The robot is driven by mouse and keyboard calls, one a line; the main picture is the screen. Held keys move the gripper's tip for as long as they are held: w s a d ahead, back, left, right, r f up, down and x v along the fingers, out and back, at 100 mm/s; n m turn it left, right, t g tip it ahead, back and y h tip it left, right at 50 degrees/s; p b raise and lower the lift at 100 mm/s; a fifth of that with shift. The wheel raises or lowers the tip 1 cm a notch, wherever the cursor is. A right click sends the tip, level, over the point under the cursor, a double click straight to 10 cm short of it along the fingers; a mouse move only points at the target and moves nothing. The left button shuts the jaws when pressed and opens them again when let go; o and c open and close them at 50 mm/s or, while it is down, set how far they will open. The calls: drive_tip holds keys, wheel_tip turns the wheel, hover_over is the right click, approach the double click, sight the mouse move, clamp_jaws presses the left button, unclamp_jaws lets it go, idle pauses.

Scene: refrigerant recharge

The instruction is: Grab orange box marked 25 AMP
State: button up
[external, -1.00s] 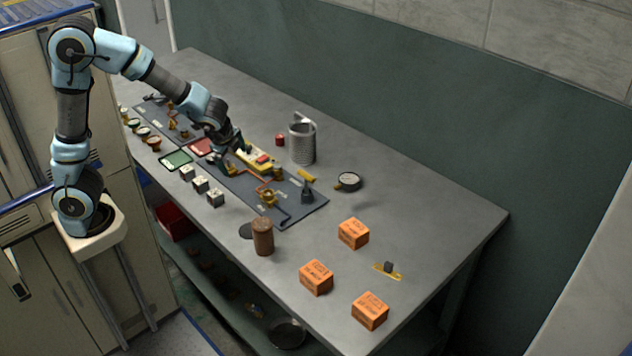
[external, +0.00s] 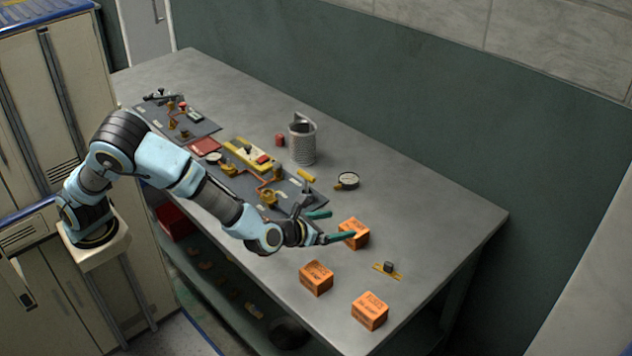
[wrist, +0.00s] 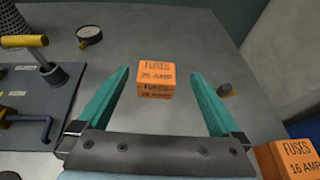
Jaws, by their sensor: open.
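The orange box marked FUSES 25 AMP (wrist: 156,78) sits on the table between and just beyond my open fingers in the wrist view. In the external view this box (external: 355,234) is the one farthest back of three orange boxes, at my fingertips. My gripper (external: 327,226) has green fingers spread wide with nothing held; it also shows in the wrist view (wrist: 160,90). A second box, marked FUSES 16 AMP (wrist: 296,158), is at the lower right of the wrist view.
Two other orange boxes (external: 316,278) (external: 370,310) stand near the table's front. A small grey block on a yellow piece (external: 387,269) lies to the right. A round gauge (external: 348,181), a metal canister (external: 302,143) and dark fixture boards (external: 250,170) lie farther back.

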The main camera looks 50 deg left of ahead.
approach(362, 228)
drive_tip(key=shift+w+a+f, duration=0.25)
drive_tip(key=shift+a+f, duration=0.1)
drive_tip(key=shift+f, duration=0.2)
drive_tip(key=shift+w+a+f, duration=0.25)
drive_tip(key=shift+a+f, duration=0.1)
drive_tip(key=shift+f, duration=0.2)
drive_tip(key=p+x, duration=0.1)
drive_tip(key=x, duration=0.4)
drive_tip(key=shift+f, duration=0.1)
drive_tip(key=p+x, duration=0.2)
drive_tip(key=x, duration=0.2)
drive_tip(key=shift+w, duration=0.45)
drive_tip(key=shift+w+f, duration=0.2)
drive_tip(key=shift+w, duration=0.1)
drive_tip(key=c, duration=1.1)
drive_tip(key=shift+c, duration=0.3)
drive_tip(key=shift+r, duration=0.15)
